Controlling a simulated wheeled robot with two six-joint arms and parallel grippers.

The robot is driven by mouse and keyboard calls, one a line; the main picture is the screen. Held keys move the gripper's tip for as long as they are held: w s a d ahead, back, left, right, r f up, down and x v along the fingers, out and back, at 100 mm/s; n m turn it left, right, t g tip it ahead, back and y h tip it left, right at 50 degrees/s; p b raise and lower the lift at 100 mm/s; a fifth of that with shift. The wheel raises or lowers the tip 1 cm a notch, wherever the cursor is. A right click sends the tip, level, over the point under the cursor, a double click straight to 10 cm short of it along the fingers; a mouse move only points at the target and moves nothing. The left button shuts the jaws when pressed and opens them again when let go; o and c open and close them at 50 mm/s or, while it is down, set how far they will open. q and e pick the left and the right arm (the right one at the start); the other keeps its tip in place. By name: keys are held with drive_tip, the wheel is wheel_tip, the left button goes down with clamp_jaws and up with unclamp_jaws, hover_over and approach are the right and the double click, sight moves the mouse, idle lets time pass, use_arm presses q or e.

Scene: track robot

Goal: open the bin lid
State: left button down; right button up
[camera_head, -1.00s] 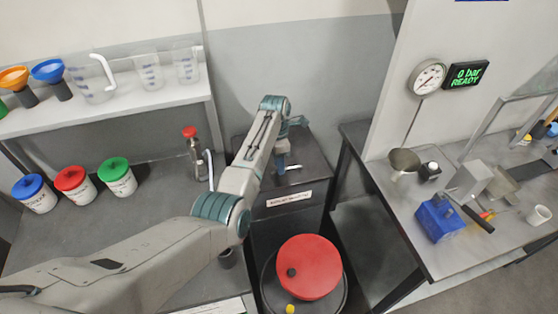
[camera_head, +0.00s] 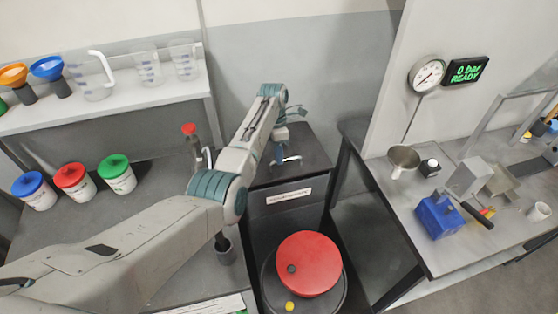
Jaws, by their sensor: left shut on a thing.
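The bin (camera_head: 320,210) is a dark box with a white label (camera_head: 289,196) on its front, standing against the grey wall. Its dark lid (camera_head: 314,158) is on top and has a silver handle (camera_head: 288,161). My left gripper (camera_head: 281,153) reaches down over the lid from behind my arm and is shut on the handle. The fingertips are small and partly hidden. The lid's front edge looks slightly raised above the label, but I cannot make out a clear gap. My right gripper is out of view.
A black drum with a red top (camera_head: 309,264) stands in front of the bin. A black-legged bench (camera_head: 415,225) is close on the right, holding a blue block (camera_head: 438,216). The left bench holds coloured-lid tubs (camera_head: 74,181) and a red-topped bottle (camera_head: 190,130).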

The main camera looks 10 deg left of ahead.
use_arm(q)
drive_tip(key=shift+w+a+r+b, duration=0.15)
drive_tip(key=shift+w+r+b, duration=0.2)
drive_tip(key=shift+r, duration=0.15)
drive_tip(key=w+a+r+g+b, duration=0.1)
drive_tip(key=w+r+b, duration=0.2)
drive_tip(key=r+b, duration=0.4)
drive_tip(key=shift+w+a+h+b, duration=0.35)
drive_tip(key=shift+h+b, duration=0.05)
drive_tip(key=shift+b, duration=0.45)
